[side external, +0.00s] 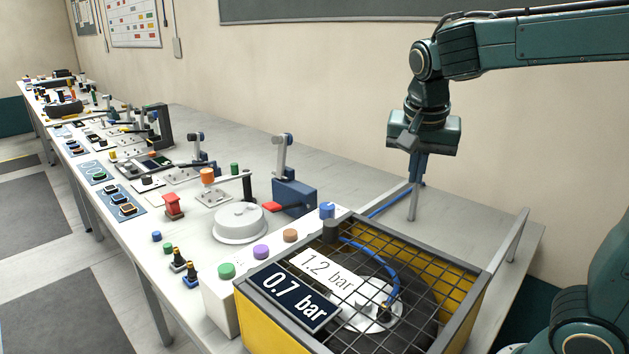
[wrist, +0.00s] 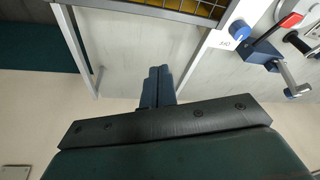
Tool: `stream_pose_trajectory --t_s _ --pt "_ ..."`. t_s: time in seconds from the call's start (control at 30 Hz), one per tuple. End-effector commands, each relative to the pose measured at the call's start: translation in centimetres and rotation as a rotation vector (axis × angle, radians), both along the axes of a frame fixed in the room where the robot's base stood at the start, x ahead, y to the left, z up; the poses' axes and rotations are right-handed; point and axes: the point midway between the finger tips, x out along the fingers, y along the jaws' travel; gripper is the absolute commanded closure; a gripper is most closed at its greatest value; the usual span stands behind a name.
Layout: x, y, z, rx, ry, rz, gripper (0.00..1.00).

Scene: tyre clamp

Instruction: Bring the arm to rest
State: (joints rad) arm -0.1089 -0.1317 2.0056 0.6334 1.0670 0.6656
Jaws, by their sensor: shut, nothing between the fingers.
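My gripper (side external: 416,176) hangs from my teal arm in the side external view, fingers pointing down. It is above the back part of the bench, behind the yellow cage, and apart from the things there. In the wrist view the gripper's fingers (wrist: 158,80) are together with nothing between them. The yellow cage (side external: 470,313) has a dark mesh top; a tyre on a white hub, with a blue hose, shows through the mesh. Signs on it read "1.2 bar" and "0.7 bar".
A blue clamp with an upright lever (side external: 293,192) and a round white disc (side external: 239,222) stand left of the cage. A control box (side external: 222,301) with coloured buttons is beside the cage. Bench (side external: 340,165) space at the back is clear.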

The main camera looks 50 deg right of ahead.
Motion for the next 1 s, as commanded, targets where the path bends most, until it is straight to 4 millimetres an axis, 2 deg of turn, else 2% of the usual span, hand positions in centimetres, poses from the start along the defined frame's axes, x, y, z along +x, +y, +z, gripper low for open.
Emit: stream_pose_trajectory --t_s 0.27,0.6,0.8,1.0 --pt "-4.6 1.1 0.1 -0.006 -0.037 0.39 1.0" --pt "-9.8 3.7 -1.4 -0.061 -0.103 0.857 1.0" --pt "-12.0 5.3 -2.5 -0.1 -0.139 1.058 1.0" --pt "-12.8 6.0 -3.0 -0.117 -0.152 1.137 1.0"
